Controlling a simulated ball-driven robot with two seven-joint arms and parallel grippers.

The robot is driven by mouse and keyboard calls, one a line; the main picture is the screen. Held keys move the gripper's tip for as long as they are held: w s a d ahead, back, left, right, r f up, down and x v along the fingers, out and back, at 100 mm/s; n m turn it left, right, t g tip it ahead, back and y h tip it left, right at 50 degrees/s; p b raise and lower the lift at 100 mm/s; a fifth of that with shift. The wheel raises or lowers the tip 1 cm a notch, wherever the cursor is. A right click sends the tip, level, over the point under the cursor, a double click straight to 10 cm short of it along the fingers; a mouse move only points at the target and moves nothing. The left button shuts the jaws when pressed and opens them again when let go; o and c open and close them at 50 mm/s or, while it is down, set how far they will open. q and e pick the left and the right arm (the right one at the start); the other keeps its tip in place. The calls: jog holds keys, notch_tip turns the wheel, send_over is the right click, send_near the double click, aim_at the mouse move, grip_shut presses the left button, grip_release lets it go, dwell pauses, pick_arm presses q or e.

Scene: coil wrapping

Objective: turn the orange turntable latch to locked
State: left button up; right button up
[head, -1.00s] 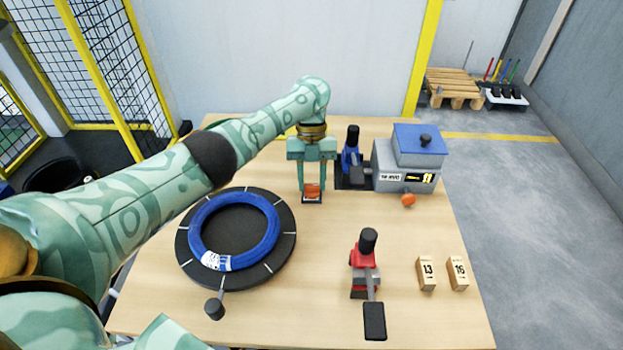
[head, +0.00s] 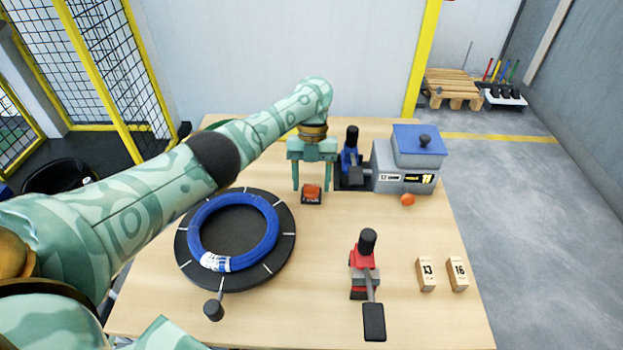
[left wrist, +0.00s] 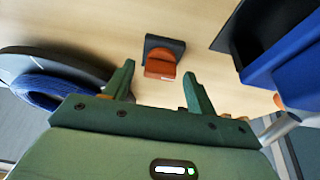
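The orange latch (head: 312,191) sits on a small dark base on the table, to the right of the black turntable (head: 284,250). In the left wrist view the latch (left wrist: 160,65) shows beyond the fingertips, its orange part at one side of the dark block. My left gripper (head: 312,187) points down above the latch. Its two fingers are apart with the latch between them in the head view, and the left wrist view (left wrist: 160,80) shows a gap, with neither finger touching it. A blue coil (head: 274,235) lies on the turntable. My right gripper does not show.
A blue-handled clamp (head: 350,150) and a grey box with a blue lid (head: 420,145) stand close to the right. A red clamp (head: 362,258) and wooden blocks 13 (head: 426,273) and 16 (head: 457,273) stand at the front right. The table centre is clear.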

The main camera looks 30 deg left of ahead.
pick_arm(q)
jog(key=b+v, duration=0.2)
jog(key=v, duration=1)
